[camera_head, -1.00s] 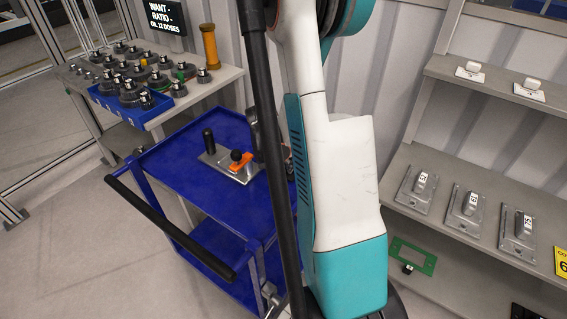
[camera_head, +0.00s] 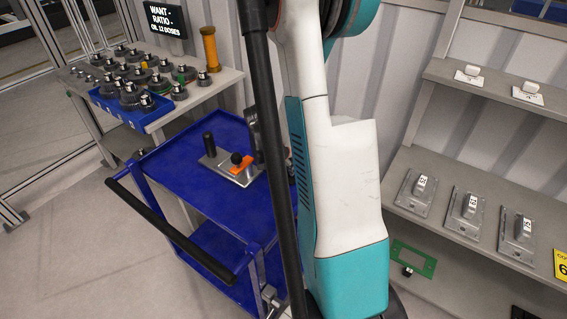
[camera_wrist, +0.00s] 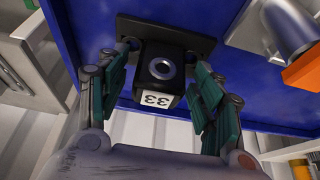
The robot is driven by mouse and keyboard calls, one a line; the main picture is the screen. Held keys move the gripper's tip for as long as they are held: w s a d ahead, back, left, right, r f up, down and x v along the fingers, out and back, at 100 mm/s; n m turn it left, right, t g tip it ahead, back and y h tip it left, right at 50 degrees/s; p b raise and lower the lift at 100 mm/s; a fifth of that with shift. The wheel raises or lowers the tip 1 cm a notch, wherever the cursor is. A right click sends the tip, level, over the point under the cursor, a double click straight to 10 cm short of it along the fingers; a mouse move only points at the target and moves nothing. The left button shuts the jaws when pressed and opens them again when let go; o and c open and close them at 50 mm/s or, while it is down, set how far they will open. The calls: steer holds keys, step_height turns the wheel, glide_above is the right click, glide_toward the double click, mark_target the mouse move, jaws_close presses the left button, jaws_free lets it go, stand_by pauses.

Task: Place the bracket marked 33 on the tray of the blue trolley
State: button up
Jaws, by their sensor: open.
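The bracket marked 33 (camera_wrist: 158,86) is dark, with a round ring on top, a white number label and a flat dark base plate. In the wrist view it stands against the blue tray of the trolley (camera_wrist: 70,22), which also shows in the head view (camera_head: 185,172). My gripper (camera_wrist: 162,60) is open, with one finger on each side of the bracket; I cannot tell whether either finger touches it. In the head view my arm and a dark pole hide the gripper's fingers and the bracket.
A metal fixture (camera_head: 232,168) with an orange part and black knobs is on the tray. The trolley's black handle (camera_head: 170,222) sticks out at the front. Other grey brackets (camera_head: 468,210) sit on the right shelf. A bench with gears (camera_head: 130,90) stands behind the trolley at left.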

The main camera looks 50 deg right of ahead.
steer(key=p+v, duration=0.3)
steer(key=v, duration=0.7)
steer(key=shift+r, duration=0.3)
steer(key=shift+a, duration=0.1)
